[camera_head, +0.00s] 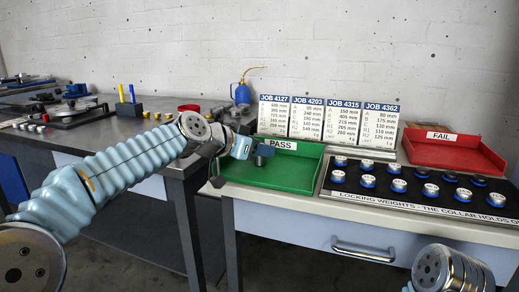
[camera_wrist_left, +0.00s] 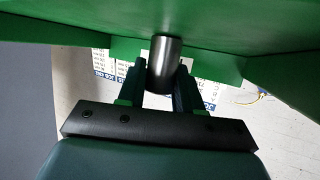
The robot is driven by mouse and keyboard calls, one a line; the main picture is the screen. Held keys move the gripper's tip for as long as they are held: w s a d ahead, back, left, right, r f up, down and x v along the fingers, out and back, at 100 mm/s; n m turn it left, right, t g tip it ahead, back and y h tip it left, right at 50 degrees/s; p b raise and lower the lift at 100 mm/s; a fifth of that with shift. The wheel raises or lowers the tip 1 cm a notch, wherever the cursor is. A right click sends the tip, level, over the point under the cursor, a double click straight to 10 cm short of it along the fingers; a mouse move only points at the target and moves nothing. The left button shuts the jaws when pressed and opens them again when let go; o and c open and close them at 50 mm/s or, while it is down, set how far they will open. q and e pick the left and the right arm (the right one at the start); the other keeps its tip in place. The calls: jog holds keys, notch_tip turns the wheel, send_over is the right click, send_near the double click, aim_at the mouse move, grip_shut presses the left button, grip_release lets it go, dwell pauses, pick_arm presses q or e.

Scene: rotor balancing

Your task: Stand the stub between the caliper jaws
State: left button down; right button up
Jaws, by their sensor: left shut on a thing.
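The stub is a short dark metal cylinder (camera_head: 264,151) at the left side of the green PASS tray in the head view. My left gripper (camera_head: 252,150) is shut on it, over or in the tray. In the left wrist view the stub (camera_wrist_left: 165,62) shows between the two fingers of the left gripper (camera_wrist_left: 160,84), its end pointing toward the green tray surface. I cannot tell whether it touches the tray. I cannot make out the caliper jaws for certain. My right gripper is out of view; only part of my right arm shows at the lower right.
The green PASS tray (camera_head: 304,178) and red FAIL tray (camera_head: 455,156) stand on the right bench. Job cards (camera_head: 308,118) stand behind. The left bench holds a grey-black device (camera_head: 75,112), a pen block (camera_head: 129,108) and small parts.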

pick_arm(q)
jog(key=c, duration=1.2)
grip_release()
jog(key=shift+f, duration=0.15)
jog(key=o, duration=0.4)
jog(key=shift+o, duration=0.2)
